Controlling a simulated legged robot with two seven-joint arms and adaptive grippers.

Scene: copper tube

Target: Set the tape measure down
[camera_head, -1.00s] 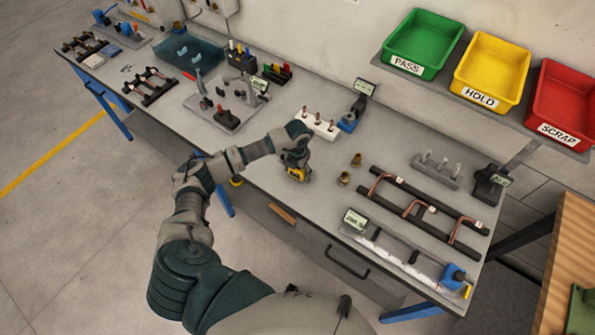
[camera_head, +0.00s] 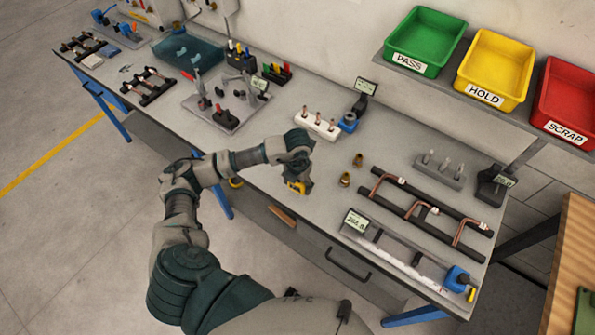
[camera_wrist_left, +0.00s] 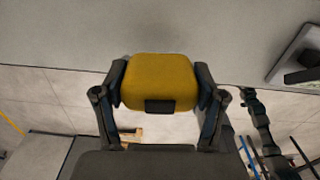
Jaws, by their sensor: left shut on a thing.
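The yellow tape measure (camera_wrist_left: 160,80) is clamped between the two fingers of my left gripper (camera_wrist_left: 160,92) in the left wrist view. In the head view the tape measure (camera_head: 297,187) shows just below my left gripper (camera_head: 298,172), at the front edge of the grey workbench (camera_head: 240,155). The gripper covers its upper part. I cannot tell whether its underside touches the bench top. My right gripper is not in view.
Two brass fittings (camera_head: 345,179) stand just right of the gripper. A white block with copper pins (camera_head: 317,125) is behind it. A black rack with bent copper tubes (camera_head: 425,208) and a measuring fixture (camera_head: 410,262) lie to the right. Bare bench lies left of the gripper.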

